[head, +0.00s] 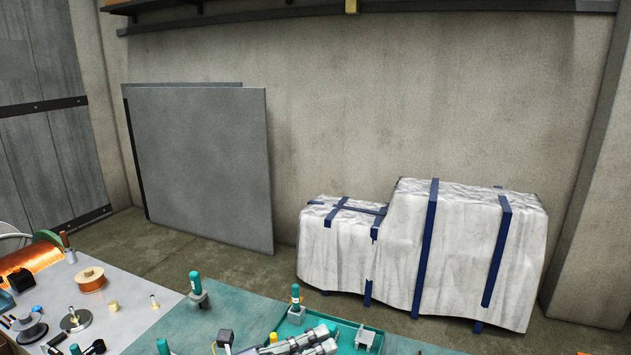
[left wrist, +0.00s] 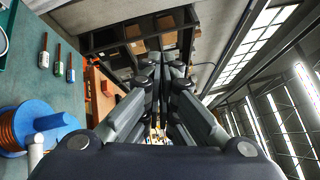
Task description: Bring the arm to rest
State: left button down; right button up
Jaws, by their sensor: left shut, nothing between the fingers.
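My left gripper (head: 322,339) shows at the bottom edge of the head view, low over the teal part of the bench, partly cut off by the frame. In the left wrist view its two grey fingers (left wrist: 166,64) run together at the tips, shut with nothing between them. My right gripper is in neither view.
The bench holds a small copper wire spool (head: 90,279), teal-handled tools (head: 195,284) and a teal tray (head: 372,337). A blue reel (left wrist: 40,122) with copper wire shows in the left wrist view. Grey panels (head: 200,165) and a covered load (head: 460,250) stand behind.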

pick_arm(q)
jog(key=w+a+n+t+y, duration=0.3)
jog(key=a+n+t+y, duration=0.9)
jog(key=n, duration=0.8)
jog(key=s+a+f+n+g+y, duration=0.3)
jog(key=a+f+n, duration=0.1)
jog(key=a+f, duration=0.15)
jog(key=s+a+f+n+g+y, duration=0.3)
jog(key=a+f+n+g, duration=0.1)
jog(key=f, duration=0.3)
jog(key=s+f+n+g+h, duration=0.1)
jog(key=s+f+n+g, duration=0.1)
jog(key=s+f+g, duration=0.65)
jog(key=s+f+n+g, duration=0.2)
jog(key=s+f, duration=0.3)
jog(key=s, duration=0.8)
notch_tip(320, 180, down, 28)
jog(key=s+b, duration=0.1)
jog(key=b, duration=0.3)
jog(key=s+a+f+g+b, duration=0.2)
jog(key=s+f+b, duration=0.1)
jog(key=s+f, duration=1.4)
notch_tip(320, 180, down, 4)
jog(key=shift+s+a+f+b, duration=0.1)
jog(key=shift+s+a+b, duration=0.15)
jog(key=shift+b, duration=0.1)
